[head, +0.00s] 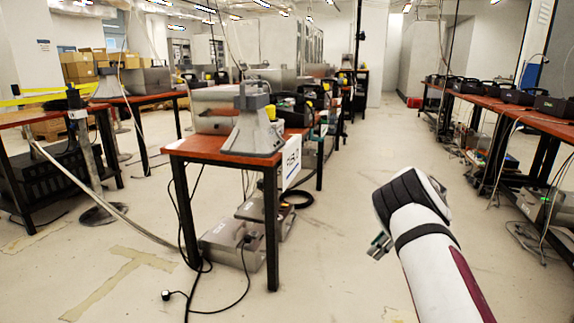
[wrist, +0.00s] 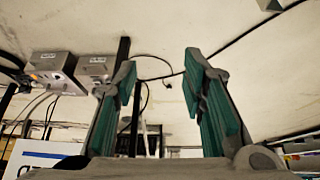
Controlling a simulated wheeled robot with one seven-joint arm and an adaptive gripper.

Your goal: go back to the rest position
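My gripper (wrist: 160,62) shows in the wrist view with its two teal-padded fingers spread apart. Nothing is between the fingers. In the head view my white and black arm reaches up from the lower right over the aisle floor. Only a small metal part of my gripper (head: 379,246) shows there, left of the arm's dark joint; the rest is hidden behind the arm. The arm is apart from the tables.
A red-brown table (head: 190,147) with a grey phone-like device (head: 254,120) stands left of my arm. Metal boxes (head: 232,248) and cables lie beneath it. A long bench (head: 545,122) with black devices runs along the right. The aisle floor (head: 365,150) between is clear.

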